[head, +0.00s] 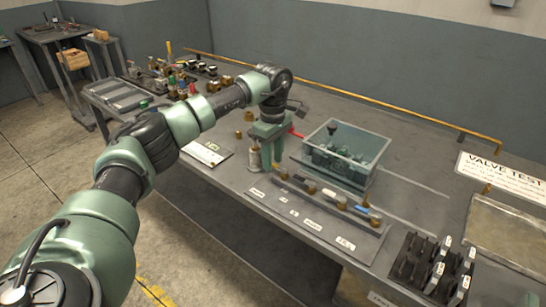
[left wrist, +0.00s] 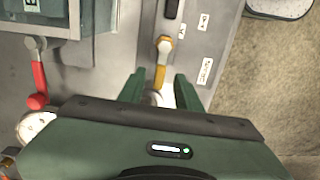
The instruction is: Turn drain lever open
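In the left wrist view a yellow lever (left wrist: 163,62) with a pale lower end lies between the two green fingers of my left gripper (left wrist: 161,92). The fingers are apart, with a gap on each side of the lever. A red lever (left wrist: 39,76) stands to the left, outside the fingers; it also shows in the head view (head: 296,133). In the head view my left gripper (head: 266,158) points down at the bench, left of the clear tank (head: 372,148). The small labels are too blurred to tell which lever is the drain lever. My right gripper is not in view.
A rail (head: 340,217) with several small fittings runs along the front of the bench. A white round gauge (left wrist: 37,128) is close beside the gripper. A black rack (head: 415,265) and a shallow tray (head: 510,232) stand at the right. Loose fittings lie at the far left.

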